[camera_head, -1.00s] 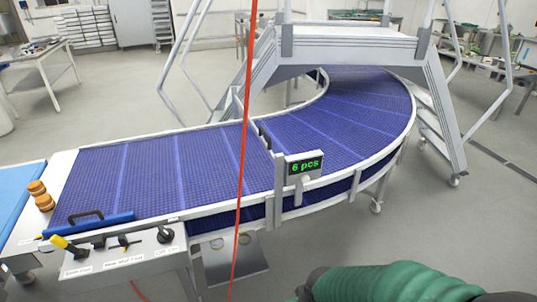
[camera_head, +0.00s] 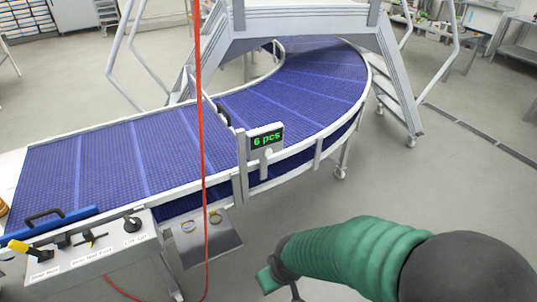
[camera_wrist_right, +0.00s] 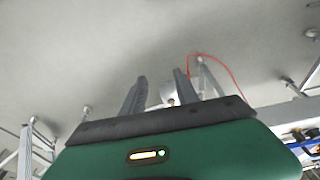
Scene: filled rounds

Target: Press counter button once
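The counter display (camera_head: 266,139) reads "6 pcs" in green and stands on a post at the conveyor's near rail. A small pale round part sits just below its screen. A control panel (camera_head: 90,262) at the lower left carries a black round knob (camera_head: 132,224), a black lever (camera_head: 95,238) and a yellow-handled lever (camera_head: 25,247); its labels are too small to read surely. My right gripper (camera_wrist_right: 162,78) has its two fingers apart with nothing between them. In the head view it is partly seen at the bottom, right of the panel and below the display. My left gripper is out of view.
The blue curved conveyor (camera_head: 300,99) runs under a grey step bridge (camera_head: 300,20). A red cable (camera_head: 201,130) hangs in front of the conveyor.

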